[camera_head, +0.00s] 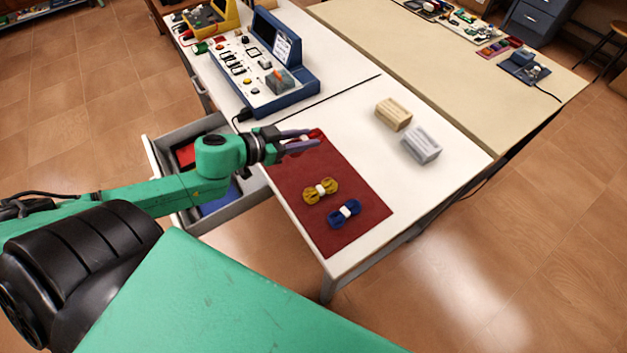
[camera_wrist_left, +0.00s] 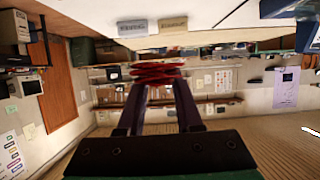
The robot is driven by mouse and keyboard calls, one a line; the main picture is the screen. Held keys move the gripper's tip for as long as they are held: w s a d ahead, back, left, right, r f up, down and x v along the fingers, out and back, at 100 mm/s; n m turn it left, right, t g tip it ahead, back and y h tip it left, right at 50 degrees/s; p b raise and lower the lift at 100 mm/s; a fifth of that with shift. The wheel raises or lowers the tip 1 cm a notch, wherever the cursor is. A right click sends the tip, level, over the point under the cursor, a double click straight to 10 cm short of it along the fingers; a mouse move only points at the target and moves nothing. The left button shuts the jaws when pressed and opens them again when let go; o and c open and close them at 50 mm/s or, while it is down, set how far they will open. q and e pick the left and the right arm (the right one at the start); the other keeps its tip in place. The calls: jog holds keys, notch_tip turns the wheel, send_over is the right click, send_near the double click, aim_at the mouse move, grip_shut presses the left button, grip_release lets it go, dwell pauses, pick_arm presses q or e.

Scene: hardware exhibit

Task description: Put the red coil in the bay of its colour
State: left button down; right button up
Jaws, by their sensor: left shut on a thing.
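My left gripper (camera_head: 300,142) is shut on the red coil (camera_head: 316,134) at the far end of the dark red mat (camera_head: 340,168). In the left wrist view the red coil (camera_wrist_left: 157,70) sits crosswise between the fingertips (camera_wrist_left: 158,84). I cannot tell its height above the mat. An open grey drawer (camera_head: 158,174) is at the table's left side, below the arm. A red bay (camera_head: 186,155) and a blue bay (camera_head: 217,202) show inside; my forearm hides the drawer's middle. My right gripper is not in view.
A yellow coil (camera_head: 316,194) and a blue coil (camera_head: 346,210) lie on the mat. A tan box (camera_head: 393,114) and a grey-white box (camera_head: 421,145) stand right of it. A blue instrument console (camera_head: 262,82) and a black cable (camera_head: 318,97) lie beyond the gripper.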

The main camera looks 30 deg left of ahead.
aim_at(306, 181)
pick_arm(q)
notch_tip(306, 181, down, 17)
jog(key=b, duration=0.3)
jog(key=shift+r, duration=0.15)
jog(key=c, duration=1)
grip_release()
jog(key=shift+o, duration=0.8)
